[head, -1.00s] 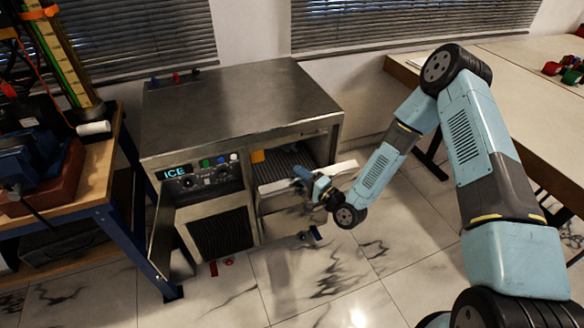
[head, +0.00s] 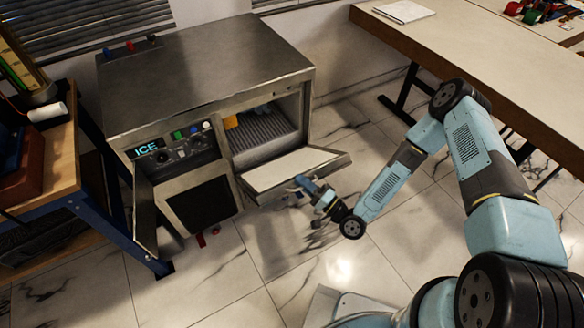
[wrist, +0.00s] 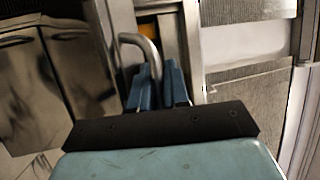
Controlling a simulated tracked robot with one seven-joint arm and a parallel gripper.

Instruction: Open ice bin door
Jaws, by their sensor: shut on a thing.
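The ice machine (head: 215,75) is a steel cabinet with a lit ICE panel (head: 146,149) at its front left. Its bin door (head: 295,165) is swung outward and down on the right, its pale inner face turned up and the bin opening (head: 262,130) exposed. My gripper (head: 303,186) is at the door's outer side, near its front edge. In the wrist view, the blue fingers of my gripper (wrist: 156,86) are shut on a bent metal handle (wrist: 140,46). The handle's far part is hidden between the fingers.
A second, dark-edged panel (head: 145,205) stands open at the machine's left. A workbench (head: 65,180) stands close on the left, and a long table (head: 470,80) is at the right. The tiled floor (head: 270,245) before the door is mostly clear.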

